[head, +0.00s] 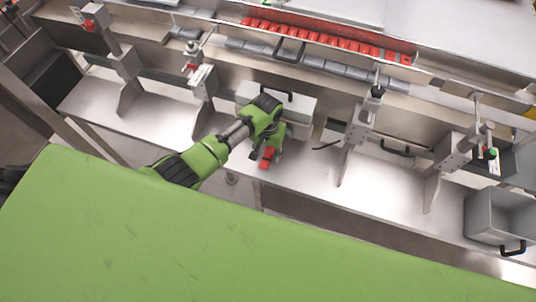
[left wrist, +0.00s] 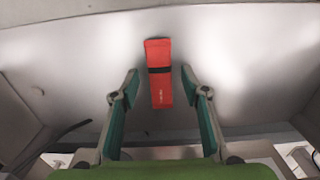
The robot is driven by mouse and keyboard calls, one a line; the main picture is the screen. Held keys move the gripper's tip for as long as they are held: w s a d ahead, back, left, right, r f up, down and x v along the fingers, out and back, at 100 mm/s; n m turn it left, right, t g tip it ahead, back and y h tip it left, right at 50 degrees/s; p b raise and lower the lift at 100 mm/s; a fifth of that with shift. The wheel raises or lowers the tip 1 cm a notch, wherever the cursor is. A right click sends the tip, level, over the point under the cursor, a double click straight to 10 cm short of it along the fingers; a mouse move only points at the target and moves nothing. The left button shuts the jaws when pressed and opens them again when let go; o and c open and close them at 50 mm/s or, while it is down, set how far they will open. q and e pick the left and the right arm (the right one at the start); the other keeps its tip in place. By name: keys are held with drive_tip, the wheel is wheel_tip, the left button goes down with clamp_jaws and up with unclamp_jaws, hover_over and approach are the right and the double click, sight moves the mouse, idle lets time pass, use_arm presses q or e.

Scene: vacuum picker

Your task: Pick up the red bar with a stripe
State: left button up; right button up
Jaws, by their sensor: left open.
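The red bar (left wrist: 159,88) with a dark stripe across it lies on the metal shelf (left wrist: 75,60) in the left wrist view. It also shows in the head view (head: 267,154), partly covered by my left gripper. My left gripper (left wrist: 160,80) is open, with one finger on each side of the bar's line. The bar shows between and beyond the fingertips, and I see no finger touching it. In the head view the left gripper (head: 272,146) is over the shelf, right by the bar. My right gripper is in neither view.
A pale box with a black handle (head: 300,107) stands just behind the gripper. Metal brackets (head: 203,90) and (head: 353,135) rise on both sides. A row of red parts (head: 330,39) is at the back. A grey bin (head: 490,215) is at the right. A green surface (head: 200,235) fills the front.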

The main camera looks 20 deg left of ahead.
use_arm(q)
drive_tip(key=shift+c, duration=0.4)
clamp_jaws()
drive_tip(key=shift+r, duration=0.15)
